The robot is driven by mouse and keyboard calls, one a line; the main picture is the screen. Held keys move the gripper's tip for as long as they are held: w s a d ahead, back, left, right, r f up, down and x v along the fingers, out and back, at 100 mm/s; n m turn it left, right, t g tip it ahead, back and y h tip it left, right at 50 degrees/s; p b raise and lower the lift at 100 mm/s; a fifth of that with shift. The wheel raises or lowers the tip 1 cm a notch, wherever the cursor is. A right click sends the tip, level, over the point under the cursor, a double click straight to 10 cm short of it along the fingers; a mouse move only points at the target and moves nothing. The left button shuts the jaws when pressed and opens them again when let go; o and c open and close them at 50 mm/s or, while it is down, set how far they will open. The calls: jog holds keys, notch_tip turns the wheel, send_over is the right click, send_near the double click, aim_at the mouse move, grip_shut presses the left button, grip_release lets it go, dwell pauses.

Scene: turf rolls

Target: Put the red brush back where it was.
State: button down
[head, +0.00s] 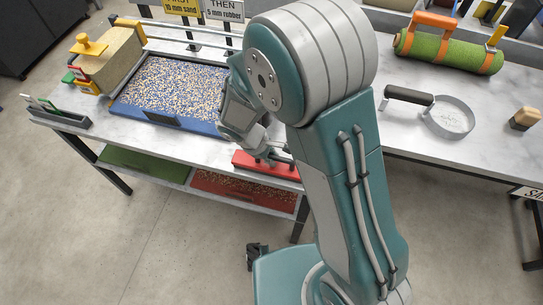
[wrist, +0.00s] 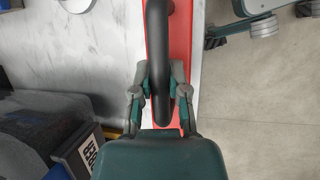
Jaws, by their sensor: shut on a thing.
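The red brush (head: 262,167) is at the front edge of the grey-white table, below the blue tray in the head view. In the wrist view its long red body (wrist: 185,40) runs along the table edge, with bare floor to its right. Its black handle (wrist: 157,50) stands between my fingers. My gripper (wrist: 160,78) is shut on this handle; in the head view my gripper (head: 272,152) is partly hidden by my arm. I cannot tell whether the brush touches the tabletop or hangs just above it. Its underside is hidden.
A blue tray (head: 120,112) of mixed granules lies behind the brush. A yellowish block (head: 112,62) is at left. At right are a turf roll (head: 450,50), a metal ring tool (head: 450,118) and a small wooden-topped brush (head: 525,117). Clear tabletop lies between.

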jog(key=c, duration=0.6)
grip_release()
jog(key=shift+d, duration=0.25)
jog(key=shift+c, duration=0.2)
jog(key=shift+d, duration=0.3)
jog(key=shift+a, duration=0.1)
jog(key=shift+a+r, duration=0.15)
jog(key=shift+a, duration=0.05)
jog(key=v, duration=1.1)
jog(key=shift+a+r, duration=0.25)
jog(key=shift+r, duration=0.1)
